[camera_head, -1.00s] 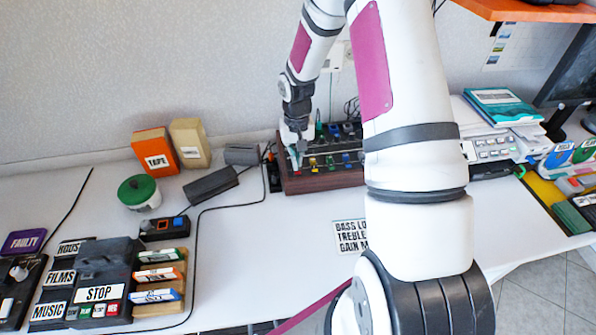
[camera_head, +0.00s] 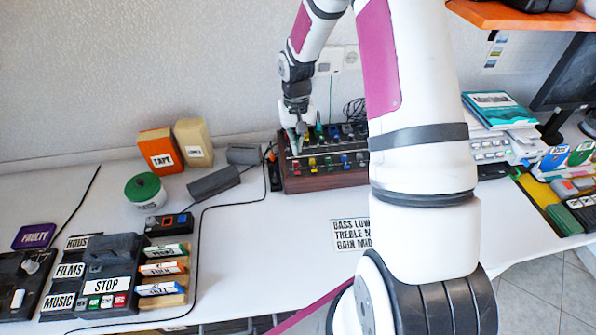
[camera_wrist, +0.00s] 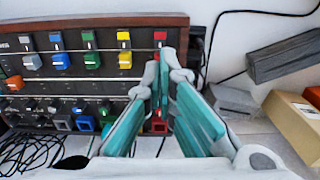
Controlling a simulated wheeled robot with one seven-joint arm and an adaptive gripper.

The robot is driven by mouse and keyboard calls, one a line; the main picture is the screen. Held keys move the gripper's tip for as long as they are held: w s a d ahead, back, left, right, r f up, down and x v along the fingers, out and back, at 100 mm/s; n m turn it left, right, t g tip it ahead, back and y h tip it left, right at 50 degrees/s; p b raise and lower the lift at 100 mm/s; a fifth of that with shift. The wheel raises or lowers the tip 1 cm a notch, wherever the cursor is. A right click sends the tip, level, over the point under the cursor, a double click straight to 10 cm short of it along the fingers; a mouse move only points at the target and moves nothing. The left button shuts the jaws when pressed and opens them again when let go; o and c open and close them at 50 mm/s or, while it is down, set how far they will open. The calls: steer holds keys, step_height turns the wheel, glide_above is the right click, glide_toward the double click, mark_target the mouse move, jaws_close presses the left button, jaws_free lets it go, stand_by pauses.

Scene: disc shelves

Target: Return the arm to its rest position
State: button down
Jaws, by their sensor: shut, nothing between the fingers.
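My gripper (camera_head: 294,146) is over the left end of the wood-sided mixer (camera_head: 325,182), in front of the wall. In the wrist view my gripper (camera_wrist: 160,82) has its teal fingers drawn together at the tips, with nothing between them. The fingertips lie in front of the mixer's panel (camera_wrist: 105,75), by its column of red-capped controls. The picture does not settle whether they touch it. My own arm covers the mixer's right end in the head view.
A dark grey block (camera_head: 213,183), orange TAPE box (camera_head: 160,151), tan box (camera_head: 193,143) and green-lidded pot (camera_head: 144,189) stand left of the mixer. A black cable (camera_head: 199,235) crosses the table. An orange shelf (camera_head: 520,12) is at upper right. The table's middle front is mostly clear.

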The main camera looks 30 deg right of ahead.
stand_by(0.4)
steer(key=s+a+r+n+t, duration=0.1)
steer(key=s+a+r, duration=0.15)
steer(key=r, duration=0.45)
steer(key=s+a+r+h, duration=0.1)
steer(key=s+a+r, duration=0.15)
steer(key=r, duration=0.45)
steer(key=s+a+r+n+t, duration=0.1)
steer(key=s+a+r, duration=0.15)
steer(key=r, duration=0.45)
steer(key=s+a+r+n+t, duration=0.1)
steer(key=s+a+r, duration=0.1)
steer(key=s, duration=0.4)
steer(key=s+a+r+t, duration=0.1)
steer(key=s+a+r, duration=0.1)
steer(key=s, duration=0.5)
steer(key=s+a+r+n+t+y, duration=0.1)
steer(key=s+a+r, duration=0.2)
steer(key=s, duration=0.3)
steer(key=shift+s+r+n, duration=0.15)
steer(key=shift+r+n, duration=0.15)
steer(key=shift+r, duration=0.5)
